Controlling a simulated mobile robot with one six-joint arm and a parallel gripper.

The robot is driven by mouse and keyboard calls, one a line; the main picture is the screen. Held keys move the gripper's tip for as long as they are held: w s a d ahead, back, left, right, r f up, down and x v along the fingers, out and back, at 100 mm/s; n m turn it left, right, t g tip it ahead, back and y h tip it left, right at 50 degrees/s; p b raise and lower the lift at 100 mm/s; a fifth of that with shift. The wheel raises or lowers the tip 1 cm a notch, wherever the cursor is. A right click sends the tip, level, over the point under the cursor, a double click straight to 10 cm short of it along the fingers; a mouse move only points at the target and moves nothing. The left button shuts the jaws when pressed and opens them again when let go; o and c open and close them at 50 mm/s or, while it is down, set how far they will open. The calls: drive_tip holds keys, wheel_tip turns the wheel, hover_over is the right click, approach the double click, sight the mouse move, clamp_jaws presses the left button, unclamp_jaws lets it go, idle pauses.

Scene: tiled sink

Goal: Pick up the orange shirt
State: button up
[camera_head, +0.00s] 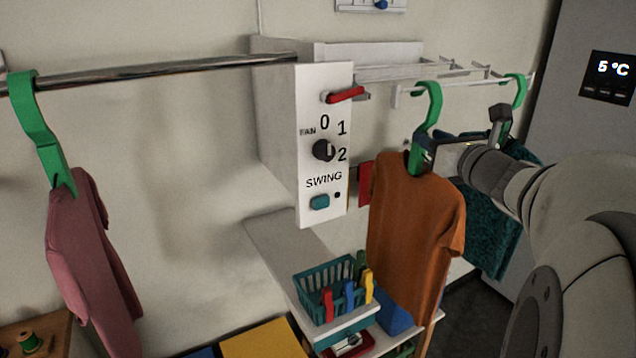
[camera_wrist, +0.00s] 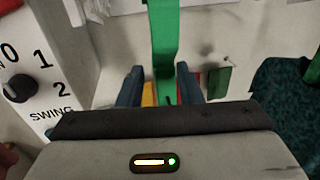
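The orange shirt (camera_head: 415,225) hangs from a green hanger (camera_head: 430,105) on the white rack at the right of the head view. My gripper (camera_head: 428,142) is at the neck of this hanger, just above the shirt's collar. In the wrist view the green hanger (camera_wrist: 163,45) comes down between my two blue fingers (camera_wrist: 160,85). The fingers are apart, with a gap showing beside the hanger, so the gripper looks open around it. The shirt itself is hidden behind the gripper body in the wrist view.
A white control panel (camera_head: 324,205) with knob and red lever stands left of the shirt. A teal garment (camera_head: 490,235) hangs close on the right. A pink shirt (camera_head: 90,260) hangs from the left rail (camera_head: 170,70). A teal basket (camera_head: 325,285) with pegs sits below.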

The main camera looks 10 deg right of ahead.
sight(412, 160)
drive_tip(key=w, duration=0.2)
drive_tip(key=w+p, duration=0.1)
drive_tip(key=w, duration=0.1)
drive_tip(key=w+p, duration=0.1)
drive_tip(key=w, duration=0.1)
drive_tip(key=shift+w+a+f, duration=0.2)
drive_tip(key=shift+a, duration=0.15)
clamp_jaws()
